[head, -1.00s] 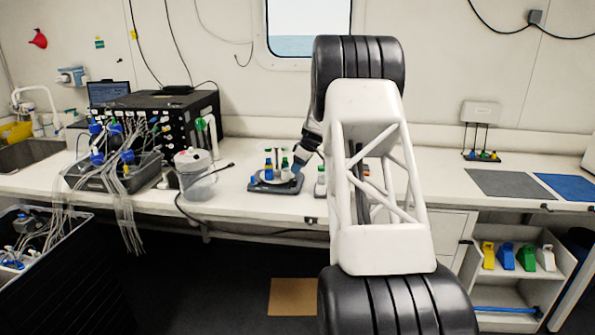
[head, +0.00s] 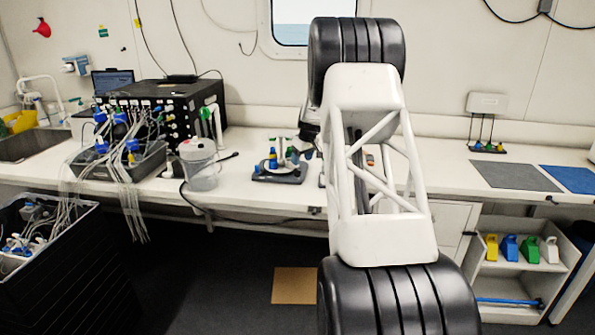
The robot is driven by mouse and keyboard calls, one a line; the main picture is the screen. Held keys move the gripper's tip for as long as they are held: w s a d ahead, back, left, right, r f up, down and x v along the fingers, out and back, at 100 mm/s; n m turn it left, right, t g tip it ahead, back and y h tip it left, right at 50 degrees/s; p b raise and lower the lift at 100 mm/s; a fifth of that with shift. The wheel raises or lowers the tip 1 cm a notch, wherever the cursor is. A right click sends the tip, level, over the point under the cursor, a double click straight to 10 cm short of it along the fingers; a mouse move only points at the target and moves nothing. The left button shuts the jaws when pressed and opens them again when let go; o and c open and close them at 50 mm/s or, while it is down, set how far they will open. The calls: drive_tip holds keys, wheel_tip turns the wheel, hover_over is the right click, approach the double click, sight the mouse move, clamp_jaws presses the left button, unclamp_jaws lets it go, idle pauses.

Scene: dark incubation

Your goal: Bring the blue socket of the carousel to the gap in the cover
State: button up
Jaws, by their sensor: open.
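The carousel (head: 279,178) stands on the white bench in the head view, on a dark base, left of my arm. A blue bottle-like piece with some yellow (head: 273,158) stands at its front left, and a green one (head: 290,155) beside it to the right. The cover, its gap and the single sockets are too small to tell apart. My gripper (head: 302,152) is open, at the right side of the carousel. My arm hides part of it, and I cannot tell whether it touches the carousel.
A clear canister (head: 199,168) with a pale lid stands left of the carousel. Further left are a black instrument (head: 165,108) and a tray with many tubes (head: 150,163). The bench to the right is mostly clear up to a grey mat (head: 514,176) and a blue mat (head: 574,180).

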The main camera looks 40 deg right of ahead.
sight(297, 169)
drive_tip(key=shift+w+a+r+m+g+h, duration=0.2)
drive_tip(key=shift+a+m+h, duration=0.45)
drive_tip(key=shift+m, duration=1.55)
drive_tip(key=shift+w+a+r+m+g+h, duration=0.1)
drive_tip(key=shift+w+a+m+h, duration=0.15)
drive_tip(key=shift+m+h, duration=1.3)
drive_tip(key=shift+w+a+r+m+g+h, duration=0.15)
drive_tip(key=shift+a+m, duration=0.4)
drive_tip(key=shift+m, duration=2.3)
drive_tip(key=shift+f, duration=0.25)
drive_tip(key=shift+x, duration=3.75)
drive_tip(key=shift+w, duration=0.1)
drive_tip(key=shift+c, duration=0.2)
drive_tip(key=c, duration=0.9)
